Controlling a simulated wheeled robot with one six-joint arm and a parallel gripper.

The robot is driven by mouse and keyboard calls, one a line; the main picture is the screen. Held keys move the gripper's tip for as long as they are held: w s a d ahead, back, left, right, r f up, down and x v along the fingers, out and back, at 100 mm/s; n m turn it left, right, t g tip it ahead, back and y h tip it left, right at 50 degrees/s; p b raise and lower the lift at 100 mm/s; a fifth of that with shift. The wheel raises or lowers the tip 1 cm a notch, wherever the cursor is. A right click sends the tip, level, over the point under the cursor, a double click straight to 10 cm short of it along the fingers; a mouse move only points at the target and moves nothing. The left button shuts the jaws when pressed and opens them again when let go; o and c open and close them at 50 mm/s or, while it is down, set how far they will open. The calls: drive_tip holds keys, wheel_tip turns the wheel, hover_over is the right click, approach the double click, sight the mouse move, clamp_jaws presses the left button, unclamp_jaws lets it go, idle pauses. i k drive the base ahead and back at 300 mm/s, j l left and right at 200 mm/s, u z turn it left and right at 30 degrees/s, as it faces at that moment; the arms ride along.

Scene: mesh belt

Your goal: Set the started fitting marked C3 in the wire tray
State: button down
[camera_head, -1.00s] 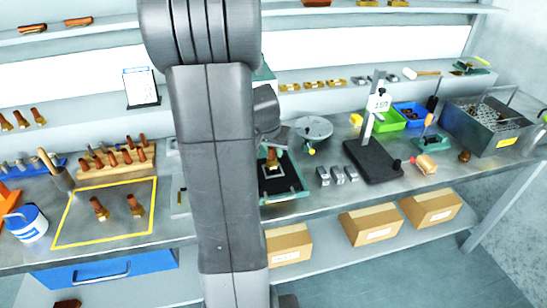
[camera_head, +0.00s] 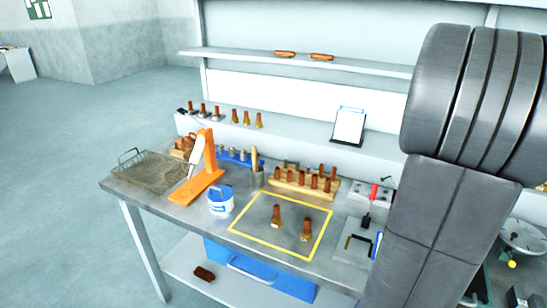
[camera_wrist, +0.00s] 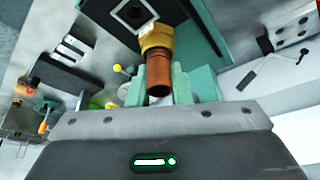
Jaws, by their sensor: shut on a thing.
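In the wrist view my gripper (camera_wrist: 160,90) is shut on a fitting (camera_wrist: 158,68), a copper tube with a brass hex end. The brass end points away from the camera, towards a green fixture (camera_wrist: 197,22) with a dark pad; whether it touches is unclear. No C3 mark is readable. The wire tray (camera_head: 152,172), a low mesh basket with a wire handle, stands at the bench's left end in the head view and looks empty. My gripper is out of sight in the head view, where my arm fills the right side.
An orange stand (camera_head: 205,172) is right beside the wire tray, with a white-and-blue tub (camera_head: 220,203) nearby. Two copper fittings (camera_head: 277,217) stand inside a yellow outline. A wooden rack (camera_head: 302,187) of fittings is behind. A clipboard (camera_head: 349,125) leans at the back.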

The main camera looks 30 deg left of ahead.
sight(152, 173)
drive_tip(key=j, duration=5.35)
drive_tip(key=k, duration=0.05)
